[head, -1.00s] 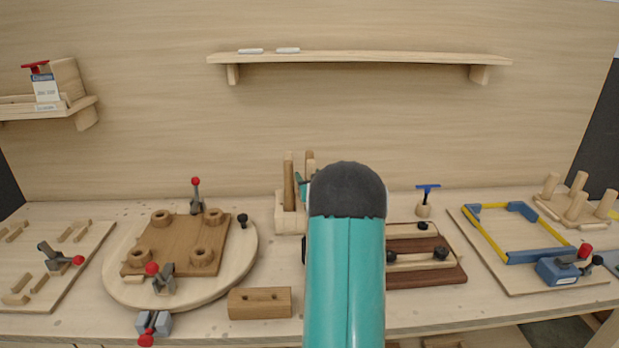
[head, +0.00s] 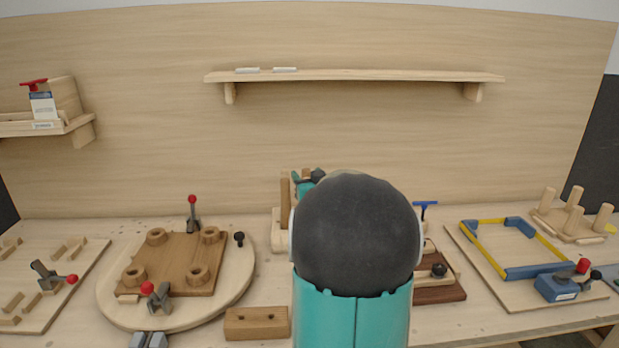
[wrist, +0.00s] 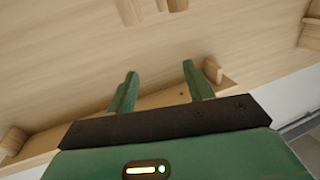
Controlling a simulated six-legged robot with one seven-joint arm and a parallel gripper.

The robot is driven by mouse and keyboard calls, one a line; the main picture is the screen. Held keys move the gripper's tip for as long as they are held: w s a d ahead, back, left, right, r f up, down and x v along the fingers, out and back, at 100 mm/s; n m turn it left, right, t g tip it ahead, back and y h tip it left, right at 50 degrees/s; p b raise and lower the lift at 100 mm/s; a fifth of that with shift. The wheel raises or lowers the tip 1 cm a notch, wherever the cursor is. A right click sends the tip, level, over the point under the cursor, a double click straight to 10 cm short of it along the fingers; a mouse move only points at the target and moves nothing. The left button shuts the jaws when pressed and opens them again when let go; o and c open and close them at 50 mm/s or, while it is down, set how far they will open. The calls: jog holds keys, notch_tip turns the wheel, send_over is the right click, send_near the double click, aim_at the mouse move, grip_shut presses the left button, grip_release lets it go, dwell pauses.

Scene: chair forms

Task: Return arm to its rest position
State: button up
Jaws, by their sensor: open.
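My gripper (wrist: 160,75) shows in the wrist view with its two green fingers apart and nothing between them. Pale wood surfaces lie beyond the fingertips, and the fingers hold no object. In the head view my teal arm with its dark rounded joint rises at the bottom centre and covers part of the bench. Small teal and dark parts, apparently of my arm, show just left of and above that joint; the fingers cannot be made out there.
The bench holds a round board (head: 110,300) with a brown plate (head: 178,262), a drilled block (head: 257,323), a brown slatted fixture (head: 440,293), and a yellow-blue frame (head: 530,272). A long shelf (head: 350,76) and a small left shelf (head: 75,127) are on the back wall.

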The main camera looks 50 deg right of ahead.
jog(key=s+a+r, duration=0.1)
jog(key=s+a, duration=0.1)
jog(key=a, duration=0.1)
jog(key=shift+s+r, duration=0.35)
jog(key=shift+r, duration=0.05)
jog(key=w+a+n+g+y, duration=0.1)
jog(key=a+g+y, duration=0.1)
jog(key=a, duration=1)
jog(key=w+a+n+g+y, duration=0.1)
jog(key=w+a+g+y, duration=0.1)
jog(key=a, duration=0.9)
jog(key=s+a+f+n+g+y, duration=0.2)
jog(key=s+a, duration=0.6)
jog(key=a, duration=0.4)
jog(key=s+a+f+n+g+y, duration=0.2)
jog(key=s+a+f, duration=0.4)
jog(key=a, duration=0.6)
jog(key=shift+s+a+n+g+y, duration=0.15)
jog(key=shift+s+n+g+y, duration=0.25)
jog(key=shift+s+g+y, duration=0.45)
jog(key=shift+f, duration=0.1)
